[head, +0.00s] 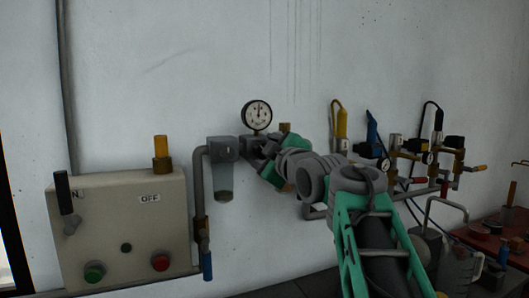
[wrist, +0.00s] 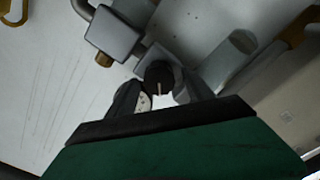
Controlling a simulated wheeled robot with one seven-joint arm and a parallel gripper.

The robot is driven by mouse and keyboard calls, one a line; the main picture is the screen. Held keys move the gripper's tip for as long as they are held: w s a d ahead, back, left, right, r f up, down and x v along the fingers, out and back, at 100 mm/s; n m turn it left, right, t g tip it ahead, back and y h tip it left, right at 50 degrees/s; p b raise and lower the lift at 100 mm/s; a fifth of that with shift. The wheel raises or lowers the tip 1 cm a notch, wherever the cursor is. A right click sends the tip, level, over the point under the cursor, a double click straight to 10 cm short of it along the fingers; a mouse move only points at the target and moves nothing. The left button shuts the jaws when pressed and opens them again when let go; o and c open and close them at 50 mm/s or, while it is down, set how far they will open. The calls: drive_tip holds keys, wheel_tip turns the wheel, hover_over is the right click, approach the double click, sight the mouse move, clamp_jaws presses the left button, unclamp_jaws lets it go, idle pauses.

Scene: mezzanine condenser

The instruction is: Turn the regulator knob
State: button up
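The regulator knob (wrist: 159,74) is a small black cylinder with a pale line on it, in the middle of the wrist view. My gripper (wrist: 162,86) has its two grey fingers spread, one on each side of the knob. A gap shows between the knob and each finger; contact is not visible. In the head view my gripper (head: 268,160) is at the regulator, just below the round pressure gauge (head: 257,115), and my arm hides the knob.
A grey filter bowl (head: 223,180) hangs left of my gripper. A control box (head: 125,220) with green and red buttons is further left. Valves and pipes (head: 405,155) line the wall at right. A red bench (head: 500,240) holds several objects.

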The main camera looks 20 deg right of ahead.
drive_tip(key=shift+s, duration=0.1)
drive_tip(key=s+b, duration=0.2)
drive_tip(key=s, duration=0.5)
drive_tip(key=shift+s, duration=0.3)
drive_tip(key=s+a+f+m+g+p, duration=0.1)
drive_tip(key=a+f+m+g+p, duration=0.15)
drive_tip(key=f, duration=0.85)
drive_tip(key=a+f+m+g+p, duration=0.1)
drive_tip(key=a+f+m+g, duration=0.25)
drive_tip(key=f, duration=0.75)
drive_tip(key=s+a+f+m+g+p, duration=0.1)
drive_tip(key=s+a+f+m+g, duration=0.1)
drive_tip(key=s+f, duration=0.6)
drive_tip(key=s+a+f+m+g+p, duration=0.1)
drive_tip(key=s+a+f+g, duration=0.3)
drive_tip(key=f, duration=0.7)
drive_tip(key=s+m+g, duration=0.1)
drive_tip(key=s+g, duration=0.1)
drive_tip(key=s, duration=0.2)
drive_tip(key=shift+s+a+f+g, duration=0.2)
drive_tip(key=shift+s+f+g, duration=0.2)
